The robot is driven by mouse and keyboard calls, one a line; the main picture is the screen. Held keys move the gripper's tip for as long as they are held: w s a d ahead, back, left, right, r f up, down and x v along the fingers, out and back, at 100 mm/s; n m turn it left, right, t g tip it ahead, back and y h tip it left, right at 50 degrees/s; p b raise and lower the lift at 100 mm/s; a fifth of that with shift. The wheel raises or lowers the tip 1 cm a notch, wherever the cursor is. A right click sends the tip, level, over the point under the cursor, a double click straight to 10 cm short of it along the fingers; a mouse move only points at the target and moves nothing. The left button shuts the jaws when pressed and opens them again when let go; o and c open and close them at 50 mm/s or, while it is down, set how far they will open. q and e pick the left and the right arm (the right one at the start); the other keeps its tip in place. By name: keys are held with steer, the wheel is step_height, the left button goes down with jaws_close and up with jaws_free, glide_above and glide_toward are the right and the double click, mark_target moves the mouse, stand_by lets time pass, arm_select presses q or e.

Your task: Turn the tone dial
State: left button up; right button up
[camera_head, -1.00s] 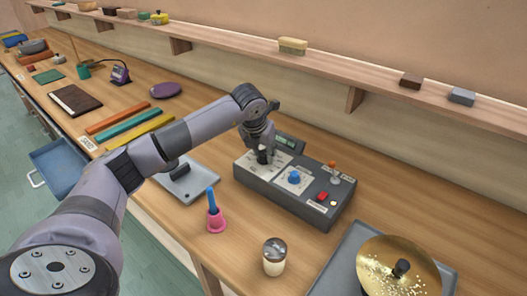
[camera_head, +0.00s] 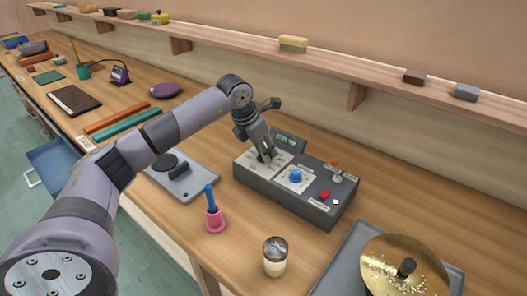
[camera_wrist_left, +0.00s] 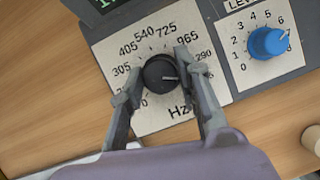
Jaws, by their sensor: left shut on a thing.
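The tone dial is a round black knob (camera_wrist_left: 160,74) on a white Hz scale plate (camera_wrist_left: 185,108), seen in the left wrist view. Its pale pointer line faces right, roughly toward the 1290 side, partly by a fingertip. My left gripper (camera_wrist_left: 157,72) is shut on the dial, one finger on each side. In the head view my left gripper (camera_head: 265,157) reaches down onto the left part of the grey control box (camera_head: 270,195), and its fingers hide most of the dial. My right gripper is not in view.
A blue level knob (camera_head: 296,176) sits right of the dial, with a red button (camera_head: 324,195) and a small lever (camera_head: 336,172) further right. A pink holder (camera_head: 215,220), a glass jar (camera_head: 275,258) and a brass cymbal (camera_head: 400,280) stand nearer the front.

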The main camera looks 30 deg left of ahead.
arm_select(q)
steer(key=shift+r+m, duration=0.1)
steer(key=shift+m, duration=0.3)
steer(key=o, duration=1.1)
steer(key=v, duration=1.2)
steer(key=shift+a, duration=0.25)
